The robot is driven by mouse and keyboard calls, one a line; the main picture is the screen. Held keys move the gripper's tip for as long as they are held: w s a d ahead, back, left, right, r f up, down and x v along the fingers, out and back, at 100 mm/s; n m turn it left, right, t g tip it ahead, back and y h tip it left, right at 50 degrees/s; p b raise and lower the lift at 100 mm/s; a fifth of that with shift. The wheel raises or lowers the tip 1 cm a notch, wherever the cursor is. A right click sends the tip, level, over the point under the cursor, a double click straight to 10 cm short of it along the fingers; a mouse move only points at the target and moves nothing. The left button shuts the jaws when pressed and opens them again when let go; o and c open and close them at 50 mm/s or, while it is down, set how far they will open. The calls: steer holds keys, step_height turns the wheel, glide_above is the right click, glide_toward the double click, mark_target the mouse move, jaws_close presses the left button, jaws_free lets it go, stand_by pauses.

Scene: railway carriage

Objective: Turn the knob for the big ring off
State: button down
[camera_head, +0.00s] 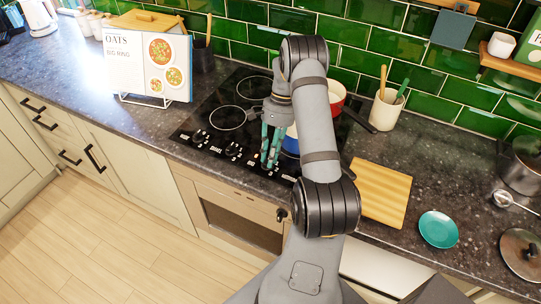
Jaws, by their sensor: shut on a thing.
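A black hob (213,97) is set into the dark worktop, with a row of knobs along its front edge. One knob (199,137) is near the left end and another knob (234,150) is right of it. My gripper (269,163), with teal fingers, points down at the hob's front edge and is shut on a knob farther right, which the fingers mostly hide. The labels by the knobs are too small to read. A ring outline (228,117) shows at the front left of the hob. Another ring (254,88) lies behind it.
A red-rimmed pan (337,92) and a blue pot (291,143) stand on the hob's right side, partly behind my arm. A wooden board (381,192) and teal plate (438,229) lie to the right.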

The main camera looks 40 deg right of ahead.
steer(key=c, duration=1.8)
jaws_free()
steer(key=shift+r, duration=0.1)
steer(key=v, duration=1.2)
steer(key=x, duration=1.2)
steer(key=shift+f, duration=0.2)
steer(key=shift+s+r+m+t, duration=0.15)
steer(key=shift+m+t, duration=0.25)
steer(key=shift+m, duration=0.5)
